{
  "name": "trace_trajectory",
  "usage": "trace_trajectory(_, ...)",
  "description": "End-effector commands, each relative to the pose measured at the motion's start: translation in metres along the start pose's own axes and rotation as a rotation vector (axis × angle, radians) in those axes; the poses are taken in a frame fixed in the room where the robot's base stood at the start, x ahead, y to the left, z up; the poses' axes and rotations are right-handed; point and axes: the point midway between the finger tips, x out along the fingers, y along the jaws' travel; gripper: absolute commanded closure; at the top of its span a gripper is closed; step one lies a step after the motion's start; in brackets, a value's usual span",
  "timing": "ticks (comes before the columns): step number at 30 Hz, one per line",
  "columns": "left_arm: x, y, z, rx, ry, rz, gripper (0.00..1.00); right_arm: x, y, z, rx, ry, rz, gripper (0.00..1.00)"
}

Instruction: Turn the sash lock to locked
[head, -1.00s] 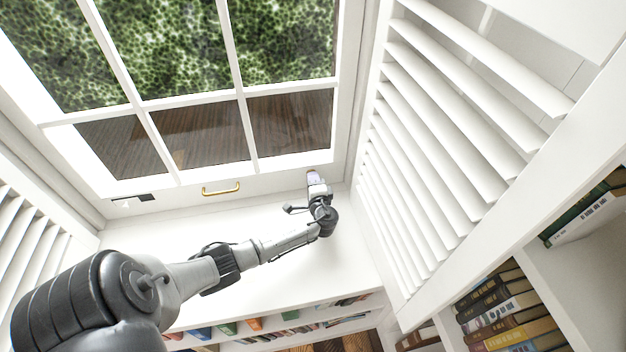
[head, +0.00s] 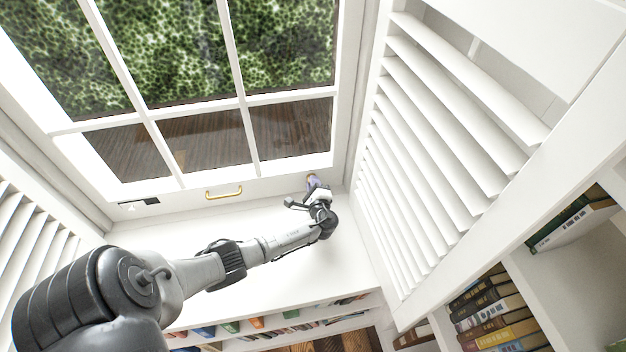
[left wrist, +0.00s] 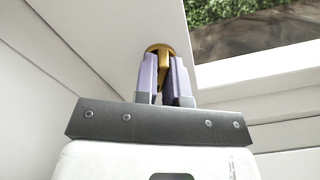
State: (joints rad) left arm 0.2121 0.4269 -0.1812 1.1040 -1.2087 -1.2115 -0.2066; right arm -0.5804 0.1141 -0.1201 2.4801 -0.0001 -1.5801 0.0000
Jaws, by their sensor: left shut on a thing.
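The sash lock is a small brass piece (left wrist: 159,49) on the white lower window rail, near its right end. It shows best in the left wrist view, where its rounded top sits between and above the fingertips. In the head view only a trace of it shows at the tip of my gripper. My left gripper (head: 311,181), with pale purple fingers, reaches the rail from the front; in the left wrist view (left wrist: 166,72) its fingers are closed on the brass piece. The fingers hide part of it, and I cannot tell its turn. My right gripper is not in view.
A brass pull handle (head: 224,192) is on the rail to the left. A black fitting (head: 138,203) is further left. White louvred shutters (head: 440,150) stand close on the right. Bookshelves (head: 490,310) are below right. The white sill (head: 190,238) is bare.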

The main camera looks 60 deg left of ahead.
Motion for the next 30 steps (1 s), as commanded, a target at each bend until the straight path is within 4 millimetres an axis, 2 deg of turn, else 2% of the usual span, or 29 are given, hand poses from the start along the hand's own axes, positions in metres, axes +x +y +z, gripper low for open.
trace_trajectory(1, 0.000, -0.003, 0.001, 0.045, 0.001, 0.001, 1.00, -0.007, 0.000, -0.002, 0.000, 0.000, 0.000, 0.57)
trace_trajectory(15, 0.000, -0.003, 0.001, 0.491, 0.000, 0.000, 1.00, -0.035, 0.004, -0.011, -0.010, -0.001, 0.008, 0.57)
trace_trajectory(30, 0.000, -0.002, 0.001, 0.900, -0.001, -0.001, 1.00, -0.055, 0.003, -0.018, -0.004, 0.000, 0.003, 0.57)
